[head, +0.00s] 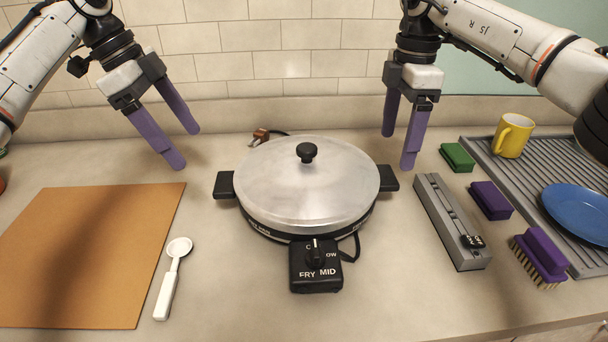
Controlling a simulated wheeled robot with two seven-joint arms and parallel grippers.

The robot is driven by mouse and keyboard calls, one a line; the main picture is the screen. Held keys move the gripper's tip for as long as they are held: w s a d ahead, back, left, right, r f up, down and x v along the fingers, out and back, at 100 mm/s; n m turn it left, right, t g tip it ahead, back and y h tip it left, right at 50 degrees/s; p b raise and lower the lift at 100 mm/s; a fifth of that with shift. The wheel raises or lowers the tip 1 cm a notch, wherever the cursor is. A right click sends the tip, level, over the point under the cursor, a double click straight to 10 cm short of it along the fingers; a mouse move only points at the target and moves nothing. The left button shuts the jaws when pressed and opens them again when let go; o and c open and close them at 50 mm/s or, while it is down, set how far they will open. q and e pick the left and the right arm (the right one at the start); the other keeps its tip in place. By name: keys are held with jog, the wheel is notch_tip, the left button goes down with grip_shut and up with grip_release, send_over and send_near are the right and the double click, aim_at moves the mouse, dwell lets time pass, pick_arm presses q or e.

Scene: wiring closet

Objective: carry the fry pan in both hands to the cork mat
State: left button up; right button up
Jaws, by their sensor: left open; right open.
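The fry pan (306,190) is a round electric pan with a silver lid and a black knob, standing on the counter at the centre. It has a black side handle on the left (225,185) and on the right (389,178), and a black dial box in front. The cork mat (85,255) lies flat and bare at the left. My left gripper (188,148) is open and empty, above and left of the left handle. My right gripper (399,150) is open and empty, above and slightly behind the right handle. Neither visibly touches the pan.
A white spoon (172,275) lies between the mat and the pan. A grey slotted block (450,222), a green sponge (457,157), a purple sponge (491,200) and a purple brush (540,255) lie right. A yellow mug (513,135) and blue plate (580,213) sit on a grey drainer (520,170).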

aim_at(217, 180)
jog(key=shift+w+d, duration=0.2)
jog(key=shift+w, duration=0.1)
jog(key=shift+s+r, duration=0.35)
jog(key=shift+s, duration=0.2)
pick_arm(q)
jog(key=x, duration=1)
jog(key=shift+s+d+r, duration=0.1)
pick_arm(e)
notch_tip(217, 180, down, 11)
jog(key=shift+w+r, duration=0.15)
jog(key=shift+r, duration=0.05)
pick_arm(q)
grip_shut()
pick_arm(e)
grip_shut()
pick_arm(q)
jog(key=shift+r, duration=0.4)
pick_arm(e)
jog(key=shift+w+a+r, duration=0.1)
jog(key=shift+w+r, duration=0.05)
jog(key=shift+r, duration=0.2)
